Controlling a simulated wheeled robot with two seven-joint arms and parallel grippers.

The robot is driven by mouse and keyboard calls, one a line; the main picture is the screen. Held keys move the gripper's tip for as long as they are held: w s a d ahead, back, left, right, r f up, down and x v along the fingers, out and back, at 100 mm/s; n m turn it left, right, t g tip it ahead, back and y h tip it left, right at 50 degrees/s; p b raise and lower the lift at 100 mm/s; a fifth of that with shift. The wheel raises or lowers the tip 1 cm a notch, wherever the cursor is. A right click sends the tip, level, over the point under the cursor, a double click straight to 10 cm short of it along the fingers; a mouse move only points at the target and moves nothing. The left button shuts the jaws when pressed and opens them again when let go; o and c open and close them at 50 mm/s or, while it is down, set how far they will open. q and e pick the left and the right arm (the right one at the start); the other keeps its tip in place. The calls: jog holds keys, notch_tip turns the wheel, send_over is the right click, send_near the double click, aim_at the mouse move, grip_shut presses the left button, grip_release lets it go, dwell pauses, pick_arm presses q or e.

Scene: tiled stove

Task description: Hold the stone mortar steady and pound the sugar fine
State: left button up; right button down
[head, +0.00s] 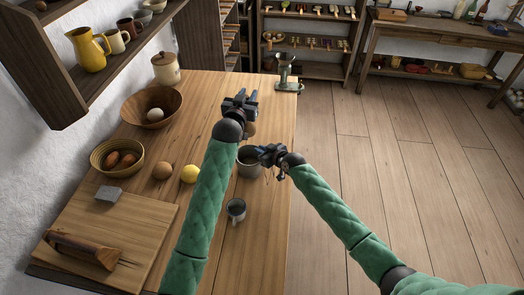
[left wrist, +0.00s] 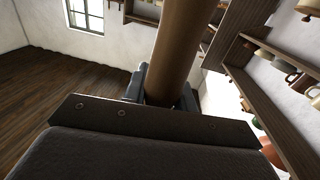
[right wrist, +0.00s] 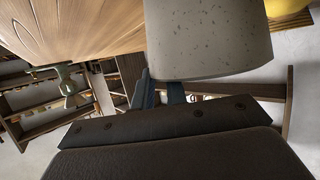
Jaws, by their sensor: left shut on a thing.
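The grey stone mortar (head: 249,163) stands on the table near its right edge. It fills the top of the right wrist view as a speckled grey wall (right wrist: 205,40). My left gripper (head: 240,103) is shut on the wooden pestle, a brown shaft between the fingers in the left wrist view (left wrist: 174,50). In the head view the pestle's rounded end (head: 250,129) shows below that gripper, above and behind the mortar. My right gripper (head: 268,154) is at the mortar's right rim, its fingers apart; the mortar hides part of one finger. The mortar's inside and the sugar cannot be made out.
Bowls (head: 151,108), a cutting board (head: 150,215) and a lidded jar (head: 166,68) are farther left. A scale-like device (head: 286,75) stands at the far corner.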

aim_at(246, 125)
jog(key=shift+s+d+f, duration=0.15)
jog(key=shift+s+f, duration=0.05)
jog(key=shift+f, duration=0.25)
dwell(1.2)
jog(key=c, duration=1.5)
grip_release()
jog(key=shift+w+r, duration=0.1)
jog(key=shift+r, duration=0.1)
jog(key=shift+r, duration=0.1)
grip_shut()
